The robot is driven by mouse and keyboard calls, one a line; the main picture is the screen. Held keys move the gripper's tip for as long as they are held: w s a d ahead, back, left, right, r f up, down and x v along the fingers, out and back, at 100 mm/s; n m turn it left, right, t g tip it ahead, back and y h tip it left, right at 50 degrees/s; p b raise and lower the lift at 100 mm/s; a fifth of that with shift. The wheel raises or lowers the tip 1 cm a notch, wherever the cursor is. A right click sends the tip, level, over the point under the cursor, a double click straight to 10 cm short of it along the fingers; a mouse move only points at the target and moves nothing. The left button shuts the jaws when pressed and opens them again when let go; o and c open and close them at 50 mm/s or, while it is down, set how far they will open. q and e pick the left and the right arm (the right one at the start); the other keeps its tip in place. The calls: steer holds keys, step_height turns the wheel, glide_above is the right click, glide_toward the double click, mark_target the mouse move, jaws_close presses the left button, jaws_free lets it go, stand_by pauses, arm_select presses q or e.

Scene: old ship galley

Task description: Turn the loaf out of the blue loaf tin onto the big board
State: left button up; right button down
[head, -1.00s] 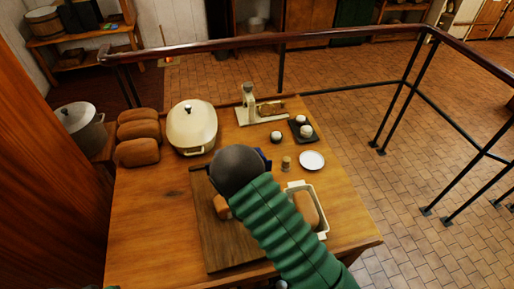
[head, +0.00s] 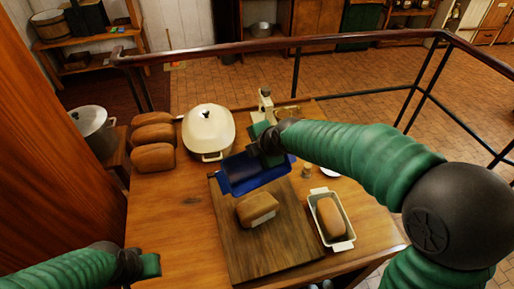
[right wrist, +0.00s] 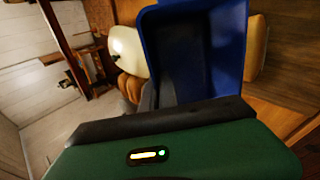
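The blue loaf tin (head: 250,174) is held tilted over the far edge of the big board (head: 240,248), its dark inside visible and looking empty. My right gripper (head: 268,150) is shut on the tin's rim; the right wrist view shows the blue tin (right wrist: 200,50) between its dark fingers. A brown loaf (head: 257,207) lies on the board, in front of and apart from the tin, with a pale patch low on its near side. My left gripper (head: 150,265) is at the table's near left, away from everything; its fingers cannot be made out.
A cream tin (head: 345,240) holding another loaf (head: 329,217) stands right of the board. Several loaves (head: 153,157) and a cream lidded pot (head: 208,128) are at the back left. A scale (head: 266,105) stands behind the tin. The table's left side is clear.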

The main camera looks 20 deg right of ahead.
steer(key=shift+s+r+g, duration=0.1)
steer(key=shift+r+g, duration=0.1)
steer(key=shift+g, duration=0.1)
steer(key=g+p, duration=0.2)
steer(key=p, duration=0.3)
steer(key=w+f+g+h+p, duration=0.1)
steer(key=g+p, duration=0.2)
steer(key=p, duration=0.3)
steer(key=g+h+p, duration=0.1)
steer(key=g+p, duration=0.2)
steer(key=p, duration=0.2)
steer(key=shift+w+a+f, duration=0.2)
steer(key=shift+w+f, duration=0.15)
steer(key=shift+w+f+g+h+p, duration=0.2)
steer(key=shift+f+g+h+p, duration=0.2)
steer(key=shift+f+g+p, duration=0.3)
steer(key=shift+r, duration=0.1)
steer(key=shift+s, duration=0.2)
